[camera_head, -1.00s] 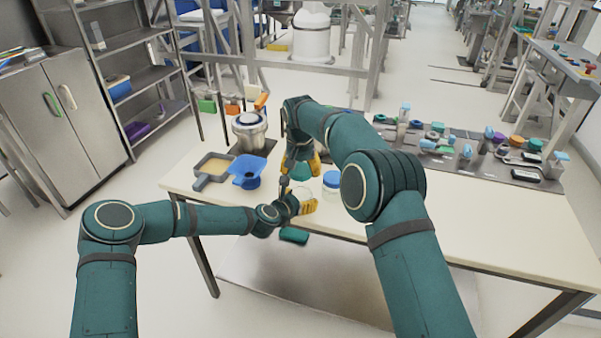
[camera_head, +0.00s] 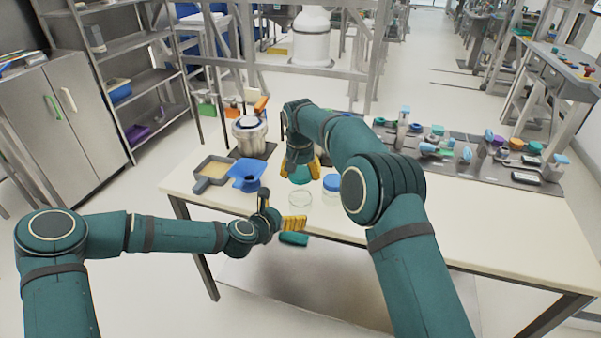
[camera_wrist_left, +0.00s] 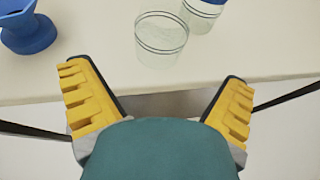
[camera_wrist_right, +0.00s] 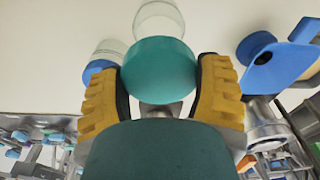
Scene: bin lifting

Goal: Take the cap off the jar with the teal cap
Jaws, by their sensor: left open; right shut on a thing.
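The clear jar (camera_head: 300,196) stands upright and uncapped near the table's front edge; its open rim shows in the left wrist view (camera_wrist_left: 161,42). My right gripper (camera_wrist_right: 160,68) is shut on the teal cap (camera_wrist_right: 158,66), one yellow finger on each side. In the head view the teal cap (camera_head: 300,175) is just behind the jar and apart from it, partly hidden by my right gripper. My left gripper (camera_head: 280,208) is open and empty at the table's front edge, in front of the jar and to its left, with nothing between its fingers.
A second jar with a blue cap (camera_head: 331,182) stands close on the uncapped jar's right. A blue funnel-like piece (camera_head: 247,173), a grey tray (camera_head: 212,170) and a metal pot (camera_head: 249,137) are to the left. A mat with several small parts lies at the right back.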

